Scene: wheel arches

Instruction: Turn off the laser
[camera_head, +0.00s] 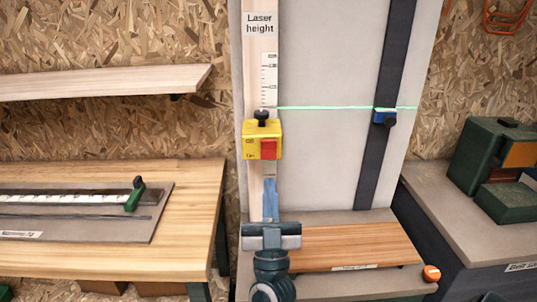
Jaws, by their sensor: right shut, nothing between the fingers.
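The yellow laser box (249,149) is mounted on the pale upright rail, with a black knob (261,116) on top. A red switch (268,149) is on the lower right of its front; the small print beside it is too small to read surely. A green laser line (335,107) runs right from near the top of the box across the grey panel, so the laser is lit. My right gripper (270,182) is shut and empty, its blue fingers pointing up just below the box, apart from the switch in the picture. My left gripper is out of view.
A paper scale (269,80) and a "Laser height" label (259,22) are on the rail above. A blue slider (384,117) sits on the dark strip. A wooden board (345,247) lies below the panel. A workbench (188,190) stands left, a green machine (482,155) right.

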